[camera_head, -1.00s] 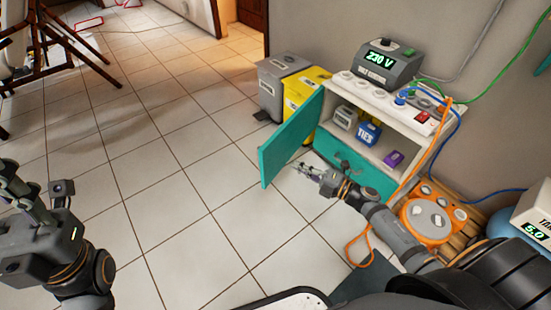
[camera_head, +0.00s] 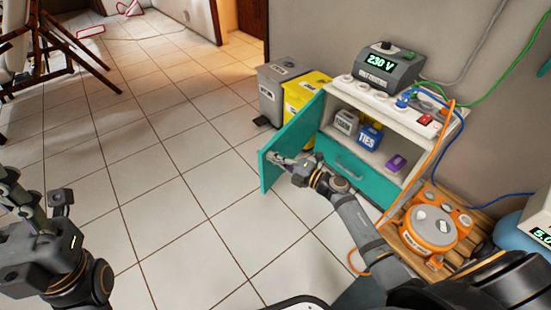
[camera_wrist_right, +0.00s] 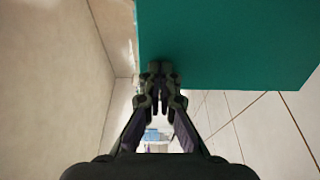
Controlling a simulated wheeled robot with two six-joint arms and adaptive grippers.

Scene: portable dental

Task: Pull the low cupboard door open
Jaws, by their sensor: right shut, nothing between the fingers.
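The low cupboard (camera_head: 352,164) stands against the wall at the right in the head view. Its teal door (camera_head: 292,138) is swung well open towards the left, and the shelf inside shows. My right gripper (camera_head: 272,158) is shut and empty, with its fingertips at the inner side of the door. In the right wrist view the closed fingertips (camera_wrist_right: 160,68) overlap the lower edge of the teal panel (camera_wrist_right: 225,45); whether they touch it I cannot tell. My left gripper (camera_head: 15,190) is at the left edge, partly cut off, away from the cupboard.
A box labelled TIES (camera_head: 368,136) and a purple box (camera_head: 396,163) sit on the shelf. A 230 V unit (camera_head: 387,66) stands on top. Grey (camera_head: 270,88) and yellow (camera_head: 306,92) bins stand behind the door. An orange device (camera_head: 434,228) is at the right.

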